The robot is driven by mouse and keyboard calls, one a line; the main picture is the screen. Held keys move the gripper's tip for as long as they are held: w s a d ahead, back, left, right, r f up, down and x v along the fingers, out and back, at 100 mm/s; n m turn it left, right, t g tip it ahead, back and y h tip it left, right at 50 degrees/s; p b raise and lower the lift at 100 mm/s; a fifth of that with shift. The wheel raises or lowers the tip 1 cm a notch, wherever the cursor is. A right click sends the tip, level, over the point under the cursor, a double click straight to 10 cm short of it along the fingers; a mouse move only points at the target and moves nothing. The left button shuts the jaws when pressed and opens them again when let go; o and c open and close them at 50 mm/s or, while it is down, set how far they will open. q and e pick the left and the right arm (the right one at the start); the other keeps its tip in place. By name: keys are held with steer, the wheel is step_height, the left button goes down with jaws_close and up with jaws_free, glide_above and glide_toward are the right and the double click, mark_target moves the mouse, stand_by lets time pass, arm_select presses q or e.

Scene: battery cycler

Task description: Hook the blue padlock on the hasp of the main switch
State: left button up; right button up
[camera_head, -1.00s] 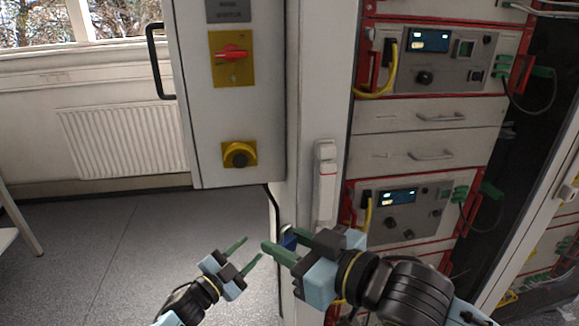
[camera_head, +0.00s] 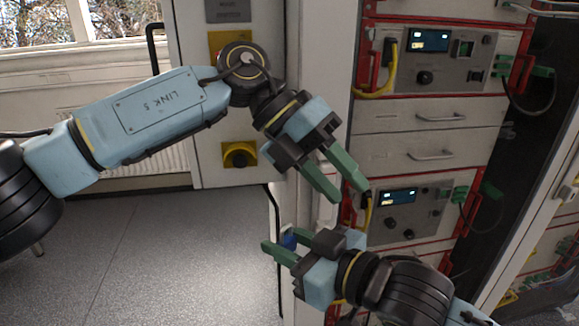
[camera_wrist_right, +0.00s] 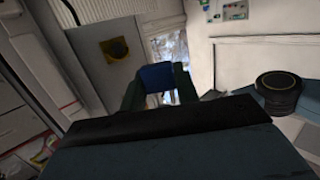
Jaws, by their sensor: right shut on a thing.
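The blue padlock (camera_head: 288,240) is held between the green fingers of my right gripper (camera_head: 278,248), low in front of the cabinet post. The padlock's blue body also shows in the right wrist view (camera_wrist_right: 157,77); I cannot make out its shackle. My left gripper (camera_head: 346,194) is open and empty, pointing down to the right above my right gripper. The main switch's yellow plate (camera_head: 222,42) on the grey cabinet is mostly hidden behind my left arm. Its red handle and hasp cannot be made out now.
A black door handle (camera_head: 153,50) is at the cabinet's left. A red-framed rack of instruments (camera_head: 430,60) with yellow and green cables stands right.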

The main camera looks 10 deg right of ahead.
mark_target(290, 238)
arm_select(q)
steer(key=a+r+t+y, duration=0.2)
steer(key=a+t+y, duration=0.3)
steer(key=a+y, duration=0.25)
steer(key=shift+y, duration=0.25)
steer(key=f, duration=1.1)
steer(key=shift+s+d+f, duration=0.1)
steer(key=shift+d+f, duration=0.15)
steer(key=shift+d, duration=0.15)
steer(key=shift+c, duration=0.3)
steer(key=shift+m, duration=0.3)
jaws_close()
arm_select(e)
steer(key=o, duration=1.1)
